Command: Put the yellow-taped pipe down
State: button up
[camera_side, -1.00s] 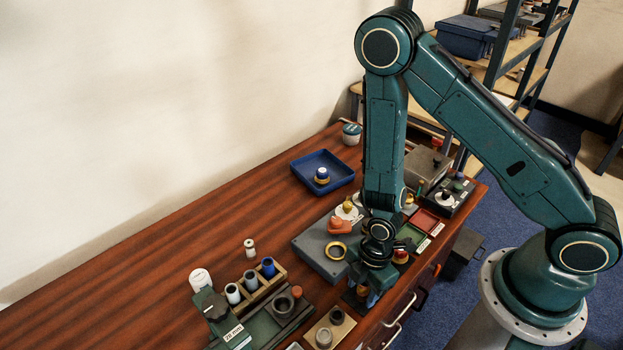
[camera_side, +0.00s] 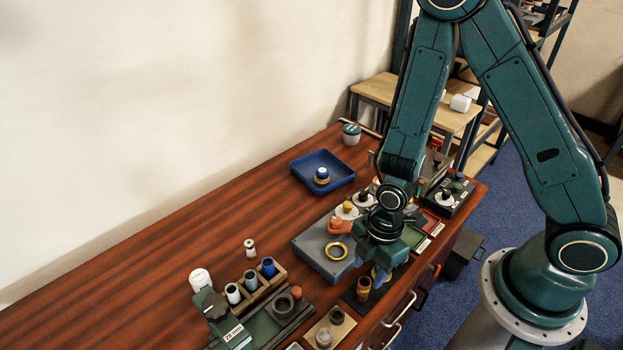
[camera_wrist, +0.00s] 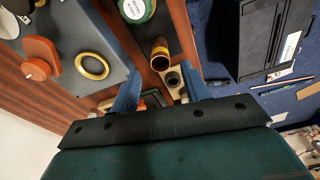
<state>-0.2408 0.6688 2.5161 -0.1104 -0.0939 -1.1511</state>
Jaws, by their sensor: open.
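The yellow-taped pipe (camera_side: 363,289) is a short copper-brown tube with a yellow band. It stands upright on a dark base (camera_side: 351,304) near the front edge of the bench. In the wrist view the pipe (camera_wrist: 160,52) shows its open end, ahead of the gap between my fingers. My gripper (camera_side: 381,274) is just above and to the right of the pipe in the side view. Its blue fingers are apart with nothing between them, as the wrist view of my gripper (camera_wrist: 161,92) also shows.
A grey block (camera_side: 312,256) with a brass ring (camera_side: 337,251) lies left of the pipe. A light board (camera_side: 343,328) with fittings stands in front, beside the green fixture (camera_side: 262,326). A blue tray (camera_side: 341,165) is farther back.

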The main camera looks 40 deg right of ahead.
jog(key=shift+d+r, duration=0.15)
jog(key=shift+r, duration=1.1)
jog(key=shift+d+r, duration=0.15)
jog(key=shift+r, duration=1.05)
jog(key=r, duration=0.1)
notch_tip(320, 180, up, 15)
jog(key=m+t, duration=0.3)
jog(key=m, duration=0.4)
send_over(369, 279)
jog(key=d, duration=0.5)
jog(key=s+d+r+m+t+h, duration=0.1)
jog(key=s+d+r+m, duration=0.3)
jog(key=s+r+m, duration=0.4)
jog(key=shift+r+m+t, duration=0.4)
jog(key=shift+r+t, duration=0.3)
jog(key=shift+r, duration=1.2)
jog(key=shift+o, duration=0.2)
